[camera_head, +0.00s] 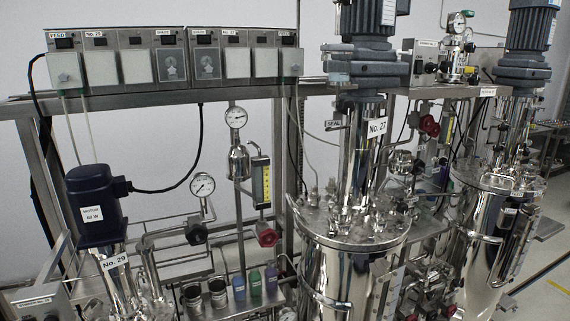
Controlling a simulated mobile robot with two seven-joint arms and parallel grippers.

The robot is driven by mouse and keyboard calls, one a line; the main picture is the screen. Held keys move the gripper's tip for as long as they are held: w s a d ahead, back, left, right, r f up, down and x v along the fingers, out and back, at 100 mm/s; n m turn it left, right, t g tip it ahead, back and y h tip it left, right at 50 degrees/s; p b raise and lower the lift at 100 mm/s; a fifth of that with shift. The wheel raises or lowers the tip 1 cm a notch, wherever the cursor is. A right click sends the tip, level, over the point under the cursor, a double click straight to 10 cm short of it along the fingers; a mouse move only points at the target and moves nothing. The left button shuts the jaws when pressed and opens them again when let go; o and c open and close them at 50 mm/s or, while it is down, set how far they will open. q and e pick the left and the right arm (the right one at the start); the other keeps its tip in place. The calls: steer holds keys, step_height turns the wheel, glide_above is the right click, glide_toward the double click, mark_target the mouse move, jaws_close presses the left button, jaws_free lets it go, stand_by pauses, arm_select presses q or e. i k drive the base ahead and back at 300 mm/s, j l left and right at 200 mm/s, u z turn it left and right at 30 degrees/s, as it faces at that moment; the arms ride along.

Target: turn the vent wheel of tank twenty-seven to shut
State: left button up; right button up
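Tank twenty-seven (335,262) is a polished steel vessel right of the middle, with a white "No. 27" label (377,127) on the column above its lid. A red handwheel (267,238) sits on the pipework left of the tank, below a yellow flow gauge. Another red wheel (430,125) is behind and right of the column. A dark wheel (197,234) hangs under a dial gauge farther left. I cannot read a vent label on any of them, so I cannot tell which is the vent wheel or how far it is turned. Neither gripper shows.
Tank twenty-nine's label (115,260) and dark blue motor (95,206) stand at the front left. Another steel tank (482,240) is at the right. A steel rail (150,96) carries control boxes across the top. Small bottles (255,284) stand low in the middle. Pipes crowd the gaps.

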mark_target(418, 162)
steer(key=z, duration=0.85)
steer(key=k, duration=0.4)
steer(key=i+l+u, duration=0.3)
steer(key=i+u, duration=0.15)
steer(key=i+l+u, duration=0.45)
